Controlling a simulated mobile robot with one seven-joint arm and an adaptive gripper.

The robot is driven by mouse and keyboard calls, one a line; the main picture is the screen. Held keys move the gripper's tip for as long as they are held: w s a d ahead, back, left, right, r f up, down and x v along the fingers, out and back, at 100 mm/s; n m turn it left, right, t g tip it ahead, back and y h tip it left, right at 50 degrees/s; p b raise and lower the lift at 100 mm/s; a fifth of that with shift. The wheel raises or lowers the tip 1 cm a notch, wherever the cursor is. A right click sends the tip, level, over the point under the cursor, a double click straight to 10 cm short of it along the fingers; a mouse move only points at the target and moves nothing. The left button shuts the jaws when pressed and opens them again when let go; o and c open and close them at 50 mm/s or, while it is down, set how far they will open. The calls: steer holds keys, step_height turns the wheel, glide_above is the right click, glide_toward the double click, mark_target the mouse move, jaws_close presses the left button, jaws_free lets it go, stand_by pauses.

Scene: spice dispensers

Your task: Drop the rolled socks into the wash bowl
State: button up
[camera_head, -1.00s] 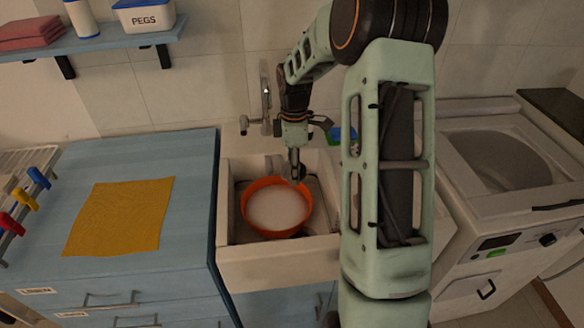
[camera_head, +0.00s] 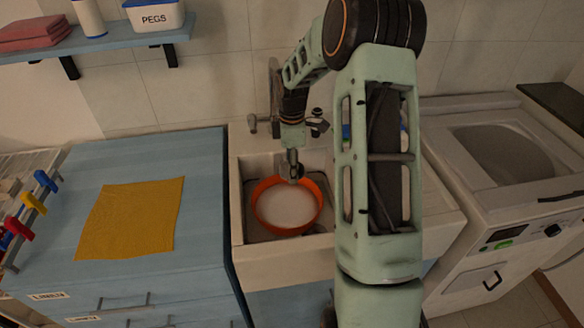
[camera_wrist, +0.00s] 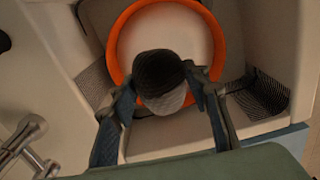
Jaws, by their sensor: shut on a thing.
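The orange wash bowl (camera_head: 262,213) stands in the white sink and holds pale, whitish contents. It also shows in the wrist view (camera_wrist: 230,50). The rolled socks (camera_wrist: 160,80) are a dark roll with a pale grey lower part. My gripper (camera_wrist: 163,97) is shut on the socks, with one finger on each side. In the wrist view the socks overlap the near part of the bowl's opening. In the head view my gripper (camera_head: 292,178) is over the bowl's back rim, and the socks are hard to make out there.
The sink (camera_head: 243,230) surrounds the bowl, with a metal tap (camera_wrist: 28,140) beside it. A blue cabinet top with a yellow cloth (camera_head: 132,218) lies to the left. A washing machine (camera_head: 500,190) stands to the right. A shelf with a pegs tub (camera_head: 155,17) hangs above.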

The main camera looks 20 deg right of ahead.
step_height(320, 180, down, 6)
steer(key=b, duration=0.3)
steer(key=shift+r+b, duration=0.2)
steer(key=shift+b, duration=0.1)
steer(key=o, duration=1.2)
steer(key=shift+o, duration=0.2)
